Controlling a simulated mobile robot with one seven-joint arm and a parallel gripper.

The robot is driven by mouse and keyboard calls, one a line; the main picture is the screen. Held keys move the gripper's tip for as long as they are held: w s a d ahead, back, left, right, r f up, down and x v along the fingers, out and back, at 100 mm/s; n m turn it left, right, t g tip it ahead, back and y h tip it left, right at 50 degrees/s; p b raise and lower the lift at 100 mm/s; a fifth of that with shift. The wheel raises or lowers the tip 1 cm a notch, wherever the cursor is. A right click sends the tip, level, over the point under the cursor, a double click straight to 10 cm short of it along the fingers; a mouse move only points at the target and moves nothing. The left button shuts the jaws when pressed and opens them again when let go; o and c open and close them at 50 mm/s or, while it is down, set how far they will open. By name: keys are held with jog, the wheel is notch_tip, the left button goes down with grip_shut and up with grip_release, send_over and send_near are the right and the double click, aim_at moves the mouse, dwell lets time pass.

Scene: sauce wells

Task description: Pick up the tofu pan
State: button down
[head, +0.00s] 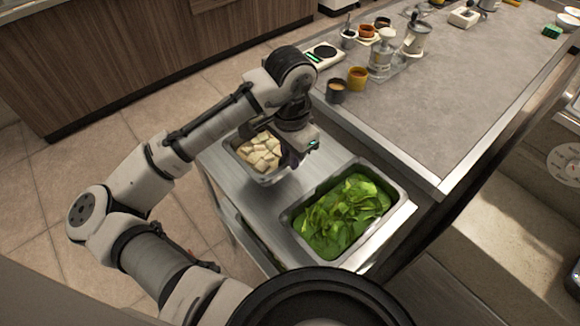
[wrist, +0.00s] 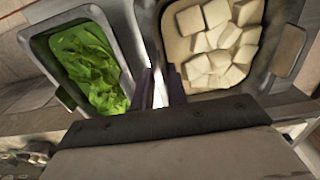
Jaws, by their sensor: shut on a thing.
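The tofu pan (head: 262,178) is a metal pan of pale tofu cubes at the left end of the steel cart top in the head view. In the wrist view the tofu pan (wrist: 180,82) is at the upper right. My gripper (head: 290,157) is over the pan's right side in the head view. In the wrist view my gripper's dark fingers (wrist: 160,90) are close together at the pan's near wall, shut on it. The exact contact is partly hidden, and I cannot tell whether the pan is off the cart.
A pan of green leaves (head: 291,217) sits on the cart top (head: 334,152), right of the tofu. A grey counter (head: 450,110) stands beyond, with cups, dispensers and a scale (head: 324,56) along its far edge. Tiled floor is open at the left.

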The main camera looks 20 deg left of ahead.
notch_tip(320, 180, up, 14)
jog(key=shift+r+b, duration=0.2)
jog(key=shift+b, duration=0.1)
jog(key=shift+f, duration=0.1)
